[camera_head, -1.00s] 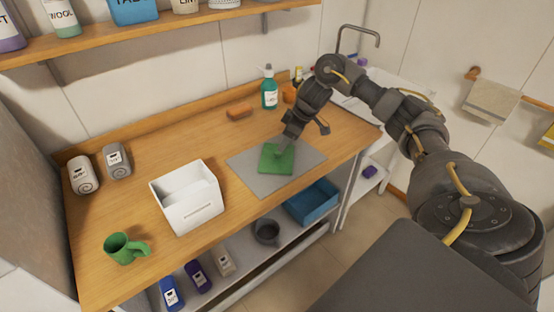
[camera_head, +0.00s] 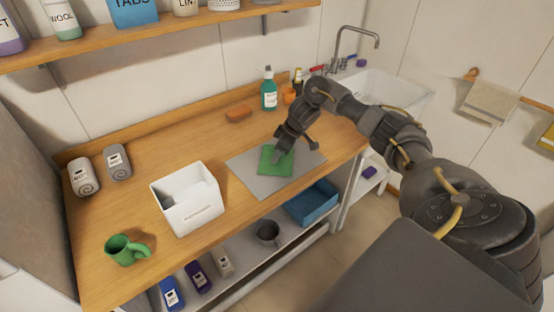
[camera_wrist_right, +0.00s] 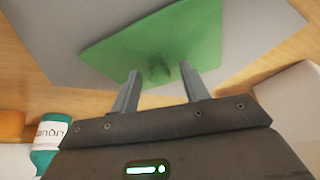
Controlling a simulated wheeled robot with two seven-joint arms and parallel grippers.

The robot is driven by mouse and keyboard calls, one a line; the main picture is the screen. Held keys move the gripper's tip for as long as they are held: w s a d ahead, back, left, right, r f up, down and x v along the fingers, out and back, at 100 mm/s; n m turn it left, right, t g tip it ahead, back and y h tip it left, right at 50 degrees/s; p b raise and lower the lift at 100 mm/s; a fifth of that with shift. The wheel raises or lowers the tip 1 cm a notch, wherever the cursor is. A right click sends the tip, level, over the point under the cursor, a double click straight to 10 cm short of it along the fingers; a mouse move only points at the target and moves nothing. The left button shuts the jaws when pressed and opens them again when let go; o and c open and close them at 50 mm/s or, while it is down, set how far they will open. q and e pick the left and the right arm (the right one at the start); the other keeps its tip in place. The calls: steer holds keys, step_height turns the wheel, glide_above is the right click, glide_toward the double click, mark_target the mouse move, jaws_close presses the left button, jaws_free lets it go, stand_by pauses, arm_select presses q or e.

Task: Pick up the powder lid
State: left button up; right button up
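A flat green square with a small knob, which looks like the powder lid (camera_head: 268,168), lies on a grey mat (camera_head: 247,183) on the wooden counter. In the right wrist view the lid (camera_wrist_right: 115,52) shows its knob upward. My right gripper (camera_head: 277,158) is low over the lid in the head view. In the right wrist view the gripper (camera_wrist_right: 160,76) is open, one finger on each side of the knob, with gaps visible. Whether the fingertips touch the lid I cannot tell. My left gripper is not in view.
An open white box (camera_head: 197,217) stands left of the mat, with a green mug (camera_head: 121,250) farther left. Behind are an orange sponge (camera_head: 238,113) and a teal bottle (camera_head: 268,95). A blue bin (camera_head: 312,203) sits on the shelf below.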

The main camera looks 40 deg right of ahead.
steer(key=c, duration=0.9)
steer(key=shift+w+r+b, duration=0.1)
steer(key=shift+r+b, duration=0.3)
steer(key=shift+r, duration=0.3)
steer(key=shift+r+b, duration=0.3)
steer(key=shift+r, duration=0.35)
steer(key=s+a+r+p, duration=0.2)
steer(key=s+a+r, duration=0.6)
steer(key=a+r, duration=0.2)
steer(key=shift+s+a+r+p, duration=0.15)
steer(key=shift+a+p, duration=0.25)
steer(key=shift+a, duration=0.45)
